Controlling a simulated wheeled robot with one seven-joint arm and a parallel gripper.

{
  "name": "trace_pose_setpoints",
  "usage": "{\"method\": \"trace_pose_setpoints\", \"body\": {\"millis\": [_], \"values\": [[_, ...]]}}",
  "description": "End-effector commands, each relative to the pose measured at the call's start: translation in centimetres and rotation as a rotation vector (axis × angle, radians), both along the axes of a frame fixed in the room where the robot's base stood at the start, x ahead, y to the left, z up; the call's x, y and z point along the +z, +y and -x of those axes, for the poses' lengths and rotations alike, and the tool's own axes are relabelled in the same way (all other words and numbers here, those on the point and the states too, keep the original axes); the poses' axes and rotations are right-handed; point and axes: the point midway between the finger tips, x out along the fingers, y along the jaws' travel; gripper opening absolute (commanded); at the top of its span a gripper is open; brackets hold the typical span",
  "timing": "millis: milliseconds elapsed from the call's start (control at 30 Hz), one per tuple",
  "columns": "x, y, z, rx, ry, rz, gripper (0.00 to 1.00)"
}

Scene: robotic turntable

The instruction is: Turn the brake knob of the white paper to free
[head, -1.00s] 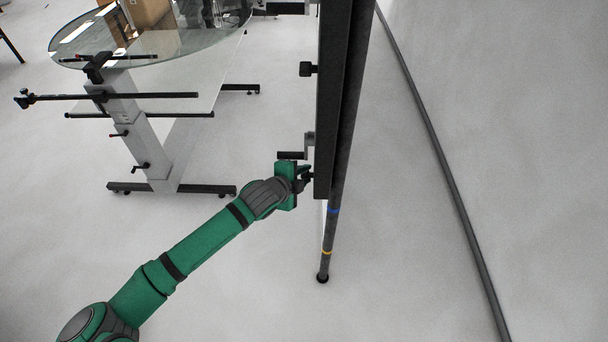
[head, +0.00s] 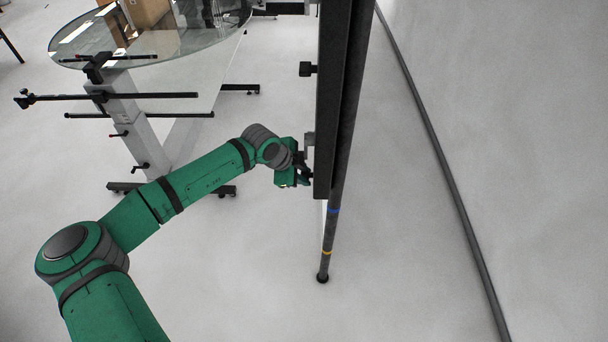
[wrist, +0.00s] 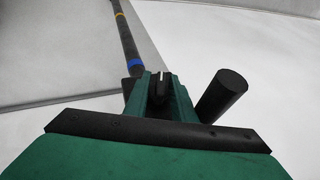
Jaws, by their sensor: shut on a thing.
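My gripper (head: 305,177) is at the lower left edge of a tall dark upright panel (head: 326,110) in the head view. In the wrist view my gripper (wrist: 160,85) has its green fingers on both sides of a small black knob (wrist: 160,76) with a short white mark on it. The fingers are shut on this knob. In the head view the knob is mostly hidden by the gripper. The white paper itself cannot be made out clearly; the panel is seen nearly edge-on.
A black cylindrical handle (wrist: 222,96) stands just right of my fingers in the wrist view. A second dark knob (head: 307,69) sits higher on the panel. A pole (head: 331,230) with blue and yellow rings runs beside it. A glass-topped table (head: 150,45) stands left.

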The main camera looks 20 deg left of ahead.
Motion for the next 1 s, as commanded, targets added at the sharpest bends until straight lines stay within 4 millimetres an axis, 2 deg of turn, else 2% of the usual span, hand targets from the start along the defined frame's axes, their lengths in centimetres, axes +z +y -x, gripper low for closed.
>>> {"method": "trace_pose_setpoints", "body": {"millis": [400, 433, 467, 1000], "values": [[-0.07, 0.0, 0.03, 0.0, 0.007, 0.003, 0.01], [-0.07, 0.0, 0.03, 0.0, 0.007, 0.003, 0.26], [-0.07, 0.0, 0.03, 0.0, 0.007, 0.003, 0.29], [0.08, 0.11, -0.02, 0.001, 0.003, 0.003, 0.29]]}}
